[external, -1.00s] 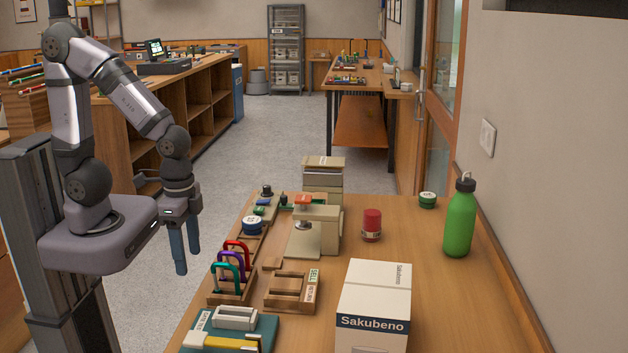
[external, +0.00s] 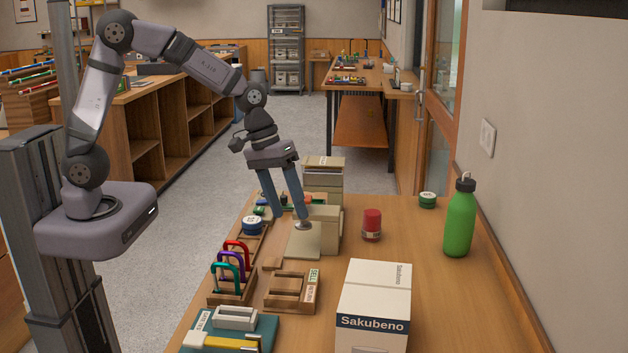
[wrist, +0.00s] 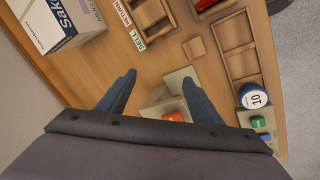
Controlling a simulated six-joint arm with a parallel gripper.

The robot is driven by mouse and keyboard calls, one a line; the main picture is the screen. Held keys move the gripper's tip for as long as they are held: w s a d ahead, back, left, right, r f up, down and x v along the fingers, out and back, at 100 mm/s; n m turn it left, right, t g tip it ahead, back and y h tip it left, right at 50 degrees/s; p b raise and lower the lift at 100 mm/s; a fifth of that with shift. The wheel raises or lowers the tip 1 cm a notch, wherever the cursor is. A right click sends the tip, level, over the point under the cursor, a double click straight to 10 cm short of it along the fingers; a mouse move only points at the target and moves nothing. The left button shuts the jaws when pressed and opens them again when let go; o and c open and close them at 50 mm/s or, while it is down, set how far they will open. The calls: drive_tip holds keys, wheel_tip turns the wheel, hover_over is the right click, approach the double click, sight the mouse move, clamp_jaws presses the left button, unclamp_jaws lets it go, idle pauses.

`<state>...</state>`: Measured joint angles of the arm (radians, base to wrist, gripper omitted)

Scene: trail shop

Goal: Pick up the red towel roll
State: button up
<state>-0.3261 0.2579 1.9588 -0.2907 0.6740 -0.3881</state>
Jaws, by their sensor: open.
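The red towel roll (external: 371,225) stands upright on the wooden table in the external view, right of the beige press-like device (external: 318,228). It has a pale band near its bottom. My gripper (external: 289,214) is open and empty, pointing down over the device's left side, to the left of the roll and apart from it. In the wrist view my gripper (wrist: 159,80) shows two spread blue fingers with nothing between them. I cannot make out the red roll in the wrist view.
A white Sakubeno box (external: 372,310) stands at the front, and a green bottle (external: 460,218) at the right by the wall. A stack of boxes (external: 323,174) is behind the device. Wooden racks (external: 292,292) lie front left. The table around the roll's right side is clear.

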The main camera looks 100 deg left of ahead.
drive_tip(key=w+a+r+n+t+h+b, duration=0.1)
drive_tip(key=w+a+n+t, duration=0.1)
drive_tip(key=w+a+n, duration=0.3)
drive_tip(key=w+a+n+t+h+b, duration=0.1)
drive_tip(key=w+a+n+t+b, duration=0.2)
drive_tip(key=w, duration=0.5)
drive_tip(key=n+t+h+b, duration=0.2)
drive_tip(key=n+b, duration=0.3)
drive_tip(key=n, duration=0.7)
hover_over(370, 212)
drive_tip(key=d, duration=0.1)
drive_tip(key=f, duration=0.2)
drive_tip(key=w+f, duration=0.1)
drive_tip(key=shift+d+f, duration=0.1)
drive_tip(key=shift+f, duration=0.3)
drive_tip(key=shift+w+a+r+n+t, duration=0.15)
drive_tip(key=shift+w+a+n+t, duration=0.05)
drive_tip(key=shift+a+n+t, duration=0.25)
drive_tip(key=shift+d+f, duration=0.1)
drive_tip(key=shift+f, duration=1.8)
wheel_tip(370, 212, down, 3)
drive_tip(key=shift+f+p, duration=0.1)
drive_tip(key=shift+p, duration=0.25)
drive_tip(key=shift+x, duration=0.95)
drive_tip(key=shift+w+d+f+p, duration=0.15)
drive_tip(key=shift+w+f+p, duration=0.15)
drive_tip(key=shift+w, duration=0.2)
